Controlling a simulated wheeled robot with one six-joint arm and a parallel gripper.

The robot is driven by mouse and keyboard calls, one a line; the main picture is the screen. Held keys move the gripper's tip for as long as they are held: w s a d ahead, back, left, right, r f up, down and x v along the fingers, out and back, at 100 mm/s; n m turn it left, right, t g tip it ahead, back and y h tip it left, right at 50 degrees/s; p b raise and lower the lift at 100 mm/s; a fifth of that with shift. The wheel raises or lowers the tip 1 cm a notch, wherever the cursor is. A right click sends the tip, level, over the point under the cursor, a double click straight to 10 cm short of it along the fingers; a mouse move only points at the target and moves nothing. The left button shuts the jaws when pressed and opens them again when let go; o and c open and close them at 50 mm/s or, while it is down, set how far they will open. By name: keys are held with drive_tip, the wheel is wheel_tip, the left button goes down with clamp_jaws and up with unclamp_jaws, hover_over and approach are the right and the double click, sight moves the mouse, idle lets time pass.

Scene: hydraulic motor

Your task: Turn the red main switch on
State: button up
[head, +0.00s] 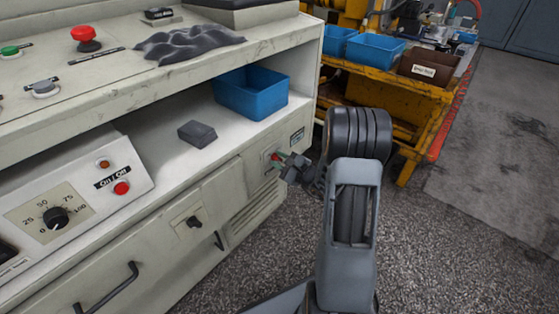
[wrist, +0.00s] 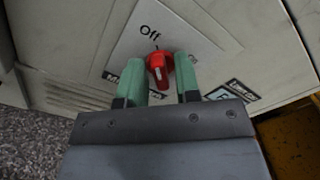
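The red main switch (wrist: 160,68) is on a pale plate (wrist: 180,38) on the cabinet front, with the word "Off" above it. A pale mark shows on the lower part of its handle. My gripper (wrist: 160,78) has its two green fingers apart, one on each side of the red handle. The fingers are very close to the handle, but narrow gaps seem to show beside its lower part. In the head view my gripper (head: 281,160) is at the cabinet's right end and the switch (head: 275,156) is mostly hidden behind it.
Above the switch, a shelf holds a blue bin (head: 252,93) and a small dark block (head: 197,134). A black knob (head: 193,222) and a drawer handle (head: 107,290) stick out to the left. A yellow workbench (head: 385,80) stands at the back right. The floor in front is clear.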

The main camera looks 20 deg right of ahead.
drive_tip(key=shift+c, duration=0.4)
drive_tip(key=m+p, duration=0.2)
drive_tip(key=m, duration=0.2)
drive_tip(key=shift+r+p, duration=0.2)
drive_tip(key=shift+p, duration=0.15)
drive_tip(key=m+p, duration=0.3)
drive_tip(key=m, duration=0.2)
drive_tip(key=shift+d+m+p, duration=0.15)
drive_tip(key=shift+m+p, duration=0.15)
drive_tip(key=m+p, duration=0.3)
drive_tip(key=m, duration=0.2)
drive_tip(key=shift+d+f+m+p, duration=0.1)
drive_tip(key=shift+f+m+p, duration=0.05)
drive_tip(key=shift+m+p, duration=1.15)
drive_tip(key=shift+f+m, duration=0.1)
drive_tip(key=shift+m, duration=0.4)
